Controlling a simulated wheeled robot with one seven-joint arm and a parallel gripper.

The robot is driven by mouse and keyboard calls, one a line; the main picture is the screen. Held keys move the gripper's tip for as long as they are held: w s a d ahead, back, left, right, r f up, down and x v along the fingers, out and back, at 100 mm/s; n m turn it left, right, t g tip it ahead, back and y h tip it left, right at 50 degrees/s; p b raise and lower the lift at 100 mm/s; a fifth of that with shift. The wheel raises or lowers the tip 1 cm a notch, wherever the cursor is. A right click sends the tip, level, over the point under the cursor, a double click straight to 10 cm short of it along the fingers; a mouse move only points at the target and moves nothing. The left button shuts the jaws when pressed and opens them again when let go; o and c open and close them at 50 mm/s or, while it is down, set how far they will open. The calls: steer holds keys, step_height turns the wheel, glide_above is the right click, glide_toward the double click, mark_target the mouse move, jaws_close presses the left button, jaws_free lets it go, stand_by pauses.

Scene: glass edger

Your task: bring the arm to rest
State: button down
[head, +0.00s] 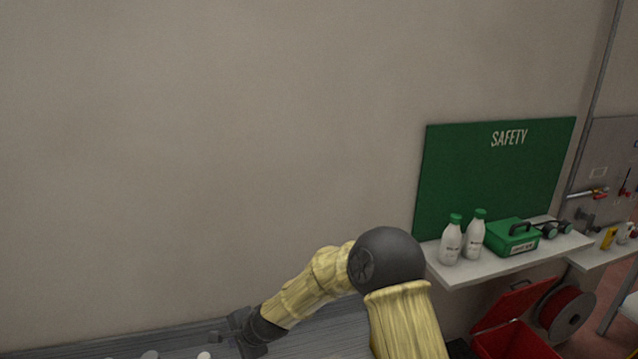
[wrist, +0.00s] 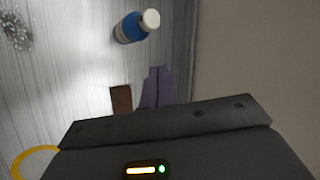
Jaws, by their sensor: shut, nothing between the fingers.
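My arm, in a yellow sleeve with a dark round elbow, reaches down and left across the bottom of the head view. Its dark wrist end (head: 250,332) is low over the grey bench (head: 180,345), near the wall; the fingers cannot be made out there. In the wrist view my gripper (wrist: 158,72) shows as two purple-grey fingers side by side, shut and empty, over the streaked grey surface. A blue bottle with a white cap (wrist: 130,28) lies beyond the fingertips, apart from them. A small brown piece (wrist: 121,99) is just left of the fingers.
A yellow ring (wrist: 36,152) and a speckled grey heap (wrist: 15,33) are at the wrist view's left.

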steer(key=s+d+r+n+h+b, duration=0.1)
steer(key=s+d+r+n+h, duration=0.15)
steer(key=d, duration=0.75)
steer(key=s+d+r+n+h+b, duration=0.1)
steer(key=s+d+n, duration=0.25)
steer(key=d, duration=0.75)
steer(key=s+d+r+n+g+h+b, duration=0.1)
steer(key=s+d+n+h+b, duration=0.1)
steer(key=s+d, duration=1.1)
steer(key=shift+d+r+n+g+h, duration=0.2)
steer(key=shift+d+n+g+h, duration=0.3)
steer(key=shift+d+n, duration=0.7)
steer(key=shift+s, duration=0.15)
